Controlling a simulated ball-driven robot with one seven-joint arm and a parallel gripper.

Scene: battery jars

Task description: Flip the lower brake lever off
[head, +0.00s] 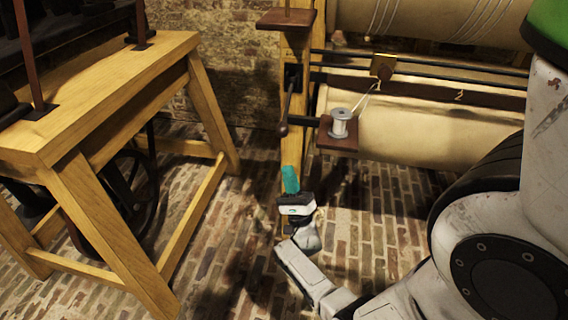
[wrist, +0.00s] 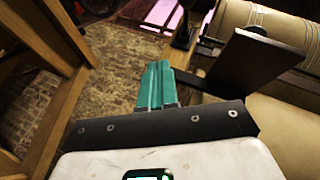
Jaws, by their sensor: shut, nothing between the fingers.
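A dark lever with a rounded brown end (head: 284,118) hangs down from a black plate (head: 293,77) on the upright wooden post; it looks like the lower brake lever. My gripper (head: 289,172) is below the lever's end, in front of the post, with its teal fingers pointing up. The fingers are together with nothing between them, and a gap separates them from the lever. In the wrist view the shut fingers (wrist: 158,68) point toward the post area. A dark shape (wrist: 183,30) beyond them may be the lever's end; I cannot tell for sure.
A brown shelf with a metal spool (head: 339,123) juts out right of the lever; the shelf (wrist: 258,62) looms right of the fingers in the wrist view. Large pale rollers (head: 420,125) lie behind. A wooden bench (head: 110,95) stands at left. Brick floor between is clear.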

